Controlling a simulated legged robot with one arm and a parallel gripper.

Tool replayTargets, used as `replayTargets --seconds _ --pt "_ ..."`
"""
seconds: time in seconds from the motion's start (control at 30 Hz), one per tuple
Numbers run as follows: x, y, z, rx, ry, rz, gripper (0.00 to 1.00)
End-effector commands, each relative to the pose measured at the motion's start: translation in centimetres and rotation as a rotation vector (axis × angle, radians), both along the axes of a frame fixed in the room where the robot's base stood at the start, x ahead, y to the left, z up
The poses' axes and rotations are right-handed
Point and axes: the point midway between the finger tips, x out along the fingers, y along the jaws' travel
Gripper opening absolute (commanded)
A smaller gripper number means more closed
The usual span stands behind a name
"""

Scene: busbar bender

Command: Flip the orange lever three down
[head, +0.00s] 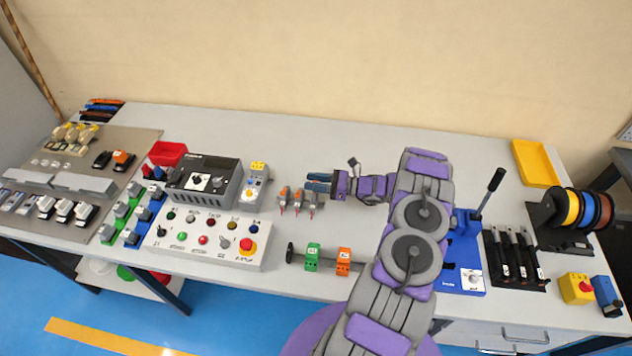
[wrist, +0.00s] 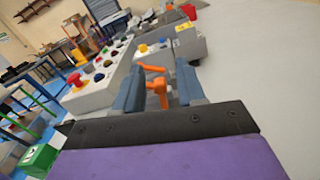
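A row of three small grey units with orange levers stands mid-table in the head view: a left lever (head: 283,191), a middle lever (head: 298,193) and a right one (head: 309,196). I cannot read their numbers. My gripper (head: 318,182) reaches in from the right, its blue fingers just behind and above the right unit. In the wrist view my gripper (wrist: 158,88) is open, with nothing held. A near orange lever (wrist: 158,92) and a farther orange lever (wrist: 152,68) show in the gap between the fingers. Contact cannot be told.
A control panel (head: 205,238) with buttons and a grey unit (head: 254,187) stand left of the levers. Green (head: 312,257) and orange (head: 344,261) blocks stand in front. A blue lever press (head: 462,250) is right of my arm. The table behind is clear.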

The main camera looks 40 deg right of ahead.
Motion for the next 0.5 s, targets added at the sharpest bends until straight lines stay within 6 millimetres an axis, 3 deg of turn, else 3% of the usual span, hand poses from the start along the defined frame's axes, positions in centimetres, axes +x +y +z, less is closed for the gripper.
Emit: replayTargets --seconds 0.13,0.5 --pt "-0.01 -0.2 -0.09 0.003 0.0 0.0 0.39" --pt "-0.01 -0.57 -0.24 0.006 0.001 -0.003 0.04"
